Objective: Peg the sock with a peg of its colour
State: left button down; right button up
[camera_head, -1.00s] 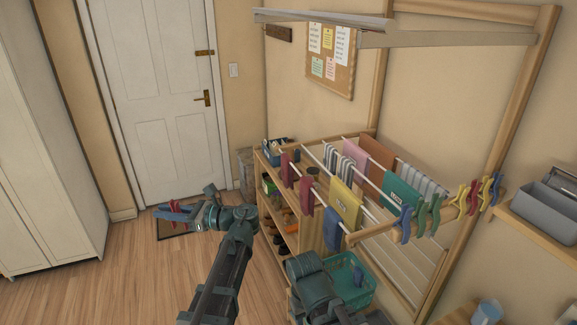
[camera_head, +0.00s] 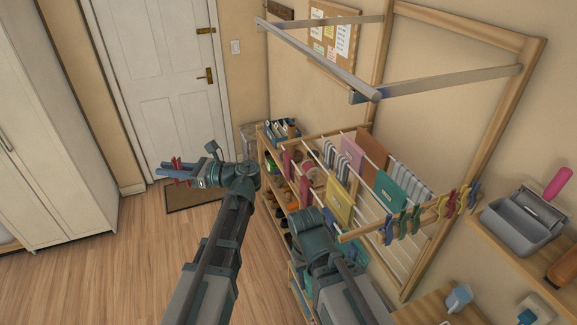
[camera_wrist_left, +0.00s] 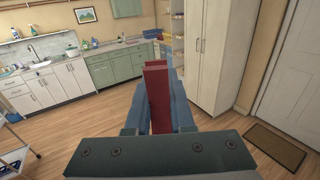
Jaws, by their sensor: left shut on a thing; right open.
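My left gripper (camera_head: 172,170) is shut on a red peg (camera_head: 178,171), held in the air in front of the door, left of the rack. In the left wrist view the red peg (camera_wrist_left: 157,95) stands between the blue fingers. A dark red sock (camera_head: 288,162) hangs at the left end of the drying rack; I see no peg on it, but it is small here. My right gripper (camera_head: 313,226) is in front of the rack, its fingers mostly hidden behind the wrist. Several blue, green, yellow and red pegs (camera_head: 441,206) sit on the rack's front rail.
The rack also holds a yellow cloth (camera_head: 340,200), a teal cloth (camera_head: 391,190) and striped cloths. A wooden shelf unit (camera_head: 270,178) stands left of it. A grey caddy (camera_head: 523,219) is on the right shelf. The floor at left is clear.

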dwell(0.4)
notch_tip(320, 180, down, 20)
jog(key=b, duration=2)
jog(key=shift+f, duration=0.2)
